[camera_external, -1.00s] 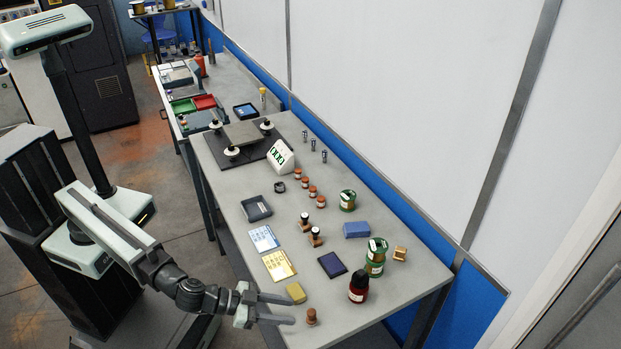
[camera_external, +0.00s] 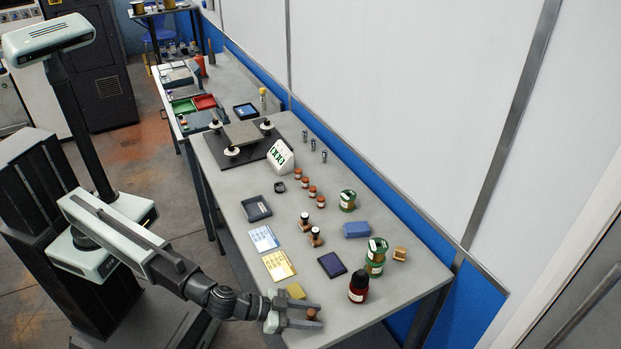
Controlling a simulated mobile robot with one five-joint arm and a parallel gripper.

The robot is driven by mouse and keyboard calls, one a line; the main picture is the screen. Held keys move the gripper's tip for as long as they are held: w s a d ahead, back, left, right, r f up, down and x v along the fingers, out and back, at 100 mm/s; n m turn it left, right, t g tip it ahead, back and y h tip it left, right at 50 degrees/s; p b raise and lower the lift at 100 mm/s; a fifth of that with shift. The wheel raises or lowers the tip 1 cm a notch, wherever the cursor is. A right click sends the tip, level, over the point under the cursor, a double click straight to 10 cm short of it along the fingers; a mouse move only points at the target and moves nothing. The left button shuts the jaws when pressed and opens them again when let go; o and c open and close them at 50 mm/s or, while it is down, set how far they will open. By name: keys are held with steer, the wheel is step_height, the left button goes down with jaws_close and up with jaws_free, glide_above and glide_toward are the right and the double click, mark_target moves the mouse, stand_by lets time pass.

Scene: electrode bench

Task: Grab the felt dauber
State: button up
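A small brown, round-topped piece, which I take to be the felt dauber (camera_external: 312,314), stands upright near the front edge of the bench (camera_external: 385,300). My gripper (camera_external: 313,315) is low over the bench from the left, one finger on each side of this piece near the fingertips. The fingers look spread about as wide as before, so the gripper seems open around it. I cannot tell whether either finger touches it. The lower part of the piece is partly hidden by the near finger.
A yellow block (camera_external: 296,290) lies just behind the gripper, partly covered. A dark red bottle (camera_external: 358,287), a dark pad (camera_external: 332,264) and a green-labelled jar (camera_external: 375,258) stand to the right and behind. The bench's front right corner is clear.

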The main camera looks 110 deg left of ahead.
mark_target(312, 312)
jaws_close()
step_height(312, 312, up, 10)
steer(key=p, duration=1)
steer(key=shift+r, duration=0.1)
